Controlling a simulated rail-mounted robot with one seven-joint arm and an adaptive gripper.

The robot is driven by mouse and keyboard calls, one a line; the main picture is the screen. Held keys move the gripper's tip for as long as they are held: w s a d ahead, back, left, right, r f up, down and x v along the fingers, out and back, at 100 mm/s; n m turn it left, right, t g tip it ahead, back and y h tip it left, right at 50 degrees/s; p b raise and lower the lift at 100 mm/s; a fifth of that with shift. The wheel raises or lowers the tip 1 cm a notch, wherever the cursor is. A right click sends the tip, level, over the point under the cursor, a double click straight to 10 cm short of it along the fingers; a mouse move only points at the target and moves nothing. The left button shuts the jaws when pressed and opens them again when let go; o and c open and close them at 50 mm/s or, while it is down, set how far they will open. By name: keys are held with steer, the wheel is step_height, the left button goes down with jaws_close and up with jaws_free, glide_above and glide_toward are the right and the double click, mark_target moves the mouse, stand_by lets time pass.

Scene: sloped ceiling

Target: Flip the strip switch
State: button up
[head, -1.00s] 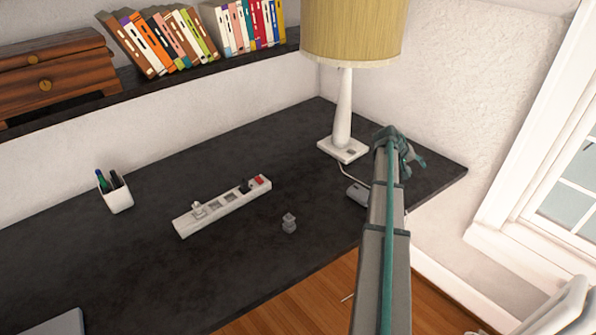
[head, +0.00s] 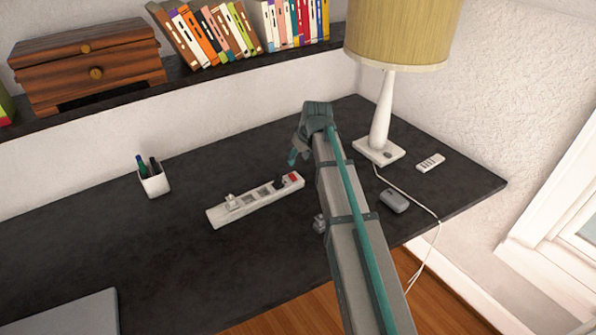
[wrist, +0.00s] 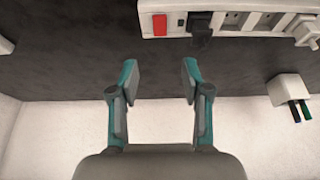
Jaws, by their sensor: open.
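A white power strip (head: 255,201) lies on the dark desk, with a red switch (head: 294,178) at its right end. In the wrist view the red switch (wrist: 160,25) is at the top, left of a black plug (wrist: 201,27) in the first socket. A white plug (head: 231,199) sits at the strip's other end. My gripper (head: 293,157) is above the desk, near the strip's switch end. In the wrist view my gripper (wrist: 159,80) shows two teal fingers spread apart with nothing between them, and the switch appears above the fingertips, apart from them.
A lamp (head: 380,140), a grey mouse (head: 395,201) and a white remote (head: 431,162) are to the right. A pen cup (head: 154,182) stands left. A book shelf runs along the back wall.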

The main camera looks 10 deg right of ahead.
mark_target(291, 175)
steer(key=p+x, duration=0.2)
steer(key=x, duration=0.8)
steer(key=shift+w+f, duration=0.1)
steer(key=shift+f, duration=0.25)
